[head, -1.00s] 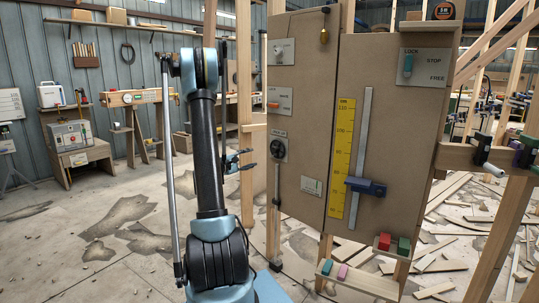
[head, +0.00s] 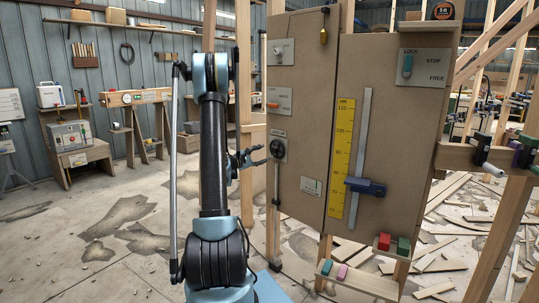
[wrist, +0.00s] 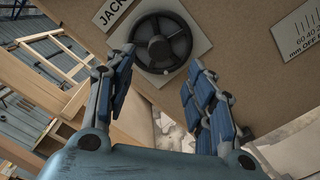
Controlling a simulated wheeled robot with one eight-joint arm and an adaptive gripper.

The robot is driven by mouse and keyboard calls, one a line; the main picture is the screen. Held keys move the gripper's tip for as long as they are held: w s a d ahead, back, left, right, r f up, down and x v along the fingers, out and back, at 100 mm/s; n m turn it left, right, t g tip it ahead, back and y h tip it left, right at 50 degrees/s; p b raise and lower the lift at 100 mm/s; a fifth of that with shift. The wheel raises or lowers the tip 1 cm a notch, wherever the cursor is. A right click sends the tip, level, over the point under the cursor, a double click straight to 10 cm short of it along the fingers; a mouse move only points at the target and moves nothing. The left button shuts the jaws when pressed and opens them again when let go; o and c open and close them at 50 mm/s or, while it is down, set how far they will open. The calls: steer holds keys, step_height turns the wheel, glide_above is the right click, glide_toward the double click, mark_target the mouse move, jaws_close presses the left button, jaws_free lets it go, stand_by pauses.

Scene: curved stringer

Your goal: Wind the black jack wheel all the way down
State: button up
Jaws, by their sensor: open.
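The black jack wheel (head: 278,148) is mounted on a light plate at the left edge of the brown panel, with a rod running down below it. My gripper (head: 262,156) is open and empty just left of the wheel. In the wrist view its blue-padded fingers (wrist: 158,72) stand apart, one below each side of the wheel, and I see no contact.
The brown panel (head: 390,120) carries a yellow scale (head: 341,150), a blue slider (head: 366,187), an orange lever (head: 272,105) and a LOCK/FREE switch (head: 407,66). A shelf with coloured blocks (head: 384,242) is below. Wooden posts stand close behind my gripper.

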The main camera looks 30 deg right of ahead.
mark_target(273, 151)
steer(key=x, duration=0.7)
steer(key=shift+w+d, duration=0.1)
steer(key=shift+d, duration=0.05)
steer(key=c, duration=1.1)
